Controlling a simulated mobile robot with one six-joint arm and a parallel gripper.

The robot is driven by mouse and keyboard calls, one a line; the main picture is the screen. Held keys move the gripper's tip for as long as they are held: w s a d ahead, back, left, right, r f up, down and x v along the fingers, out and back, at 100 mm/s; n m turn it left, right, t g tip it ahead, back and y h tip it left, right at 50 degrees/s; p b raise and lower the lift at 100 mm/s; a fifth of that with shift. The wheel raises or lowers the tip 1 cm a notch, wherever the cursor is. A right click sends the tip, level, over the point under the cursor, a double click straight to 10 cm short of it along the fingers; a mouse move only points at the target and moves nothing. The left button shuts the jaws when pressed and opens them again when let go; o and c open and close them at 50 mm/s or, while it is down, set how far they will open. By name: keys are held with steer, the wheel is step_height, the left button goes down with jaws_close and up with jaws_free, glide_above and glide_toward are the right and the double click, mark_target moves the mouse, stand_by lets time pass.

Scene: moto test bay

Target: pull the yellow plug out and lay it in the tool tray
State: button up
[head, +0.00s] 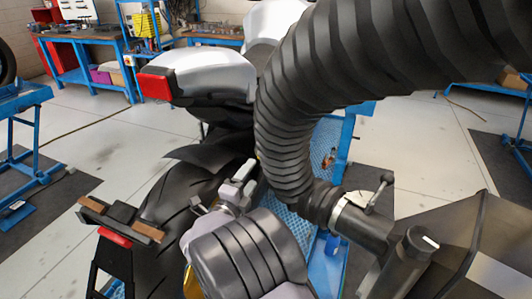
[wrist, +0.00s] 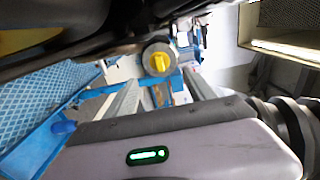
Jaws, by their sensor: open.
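The yellow plug (wrist: 159,62) shows in the wrist view, set in the middle of a grey round end (wrist: 148,50) under the dark underside of the motorcycle. My gripper (wrist: 158,84) is open, its two grey fingers reaching forward to either side below the plug. In the head view my gripper (head: 225,185) is beside the rear tyre (head: 168,205); the plug is hidden there. I cannot identify the tool tray with certainty in either view.
A thick black ribbed hose (head: 290,110) arches close to the right of my gripper. The motorcycle's white tail (head: 215,72) and red tail light (head: 155,85) are beyond. A blue perforated platform (head: 325,135) lies under the bike. Blue benches (head: 85,60) stand at the back.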

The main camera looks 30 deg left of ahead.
mark_target(262, 159)
steer(key=shift+w+a, duration=0.2)
steer(key=shift+w, duration=1.3)
steer(key=shift+w+a, duration=0.15)
steer(key=shift+w, duration=1.35)
steer(key=shift+w+a, duration=0.2)
steer(key=shift+w, duration=1.3)
steer(key=shift+b, duration=1.5)
jaws_close()
steer(key=s, duration=0.6)
steer(key=shift+d, duration=0.3)
